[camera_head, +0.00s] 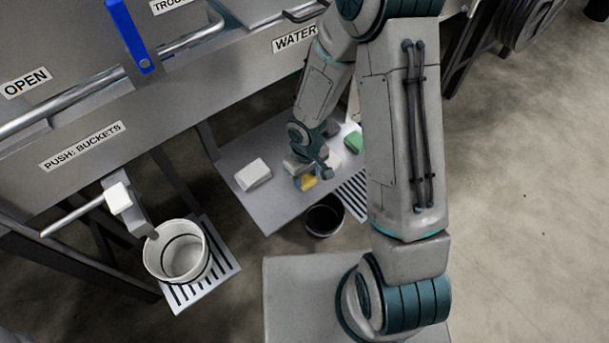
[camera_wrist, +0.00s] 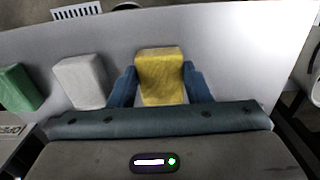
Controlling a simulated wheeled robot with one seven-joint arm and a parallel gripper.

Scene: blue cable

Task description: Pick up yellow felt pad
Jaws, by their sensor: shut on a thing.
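The yellow felt pad (camera_wrist: 160,77) is a block-shaped pad that sits between the two blue fingers of my gripper (camera_wrist: 160,86) in the wrist view. The fingers touch it on its left and right sides, so my gripper is shut on it. I cannot tell whether the pad still touches the shelf.
A white block (camera_head: 252,174) lies left on the grey shelf (camera_head: 262,208). A pale block (camera_wrist: 82,82) and a green block (camera_wrist: 18,88) lie beside the pad. A dark bucket (camera_head: 324,217) stands below the shelf's front edge; a white bucket (camera_head: 178,254) stands left.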

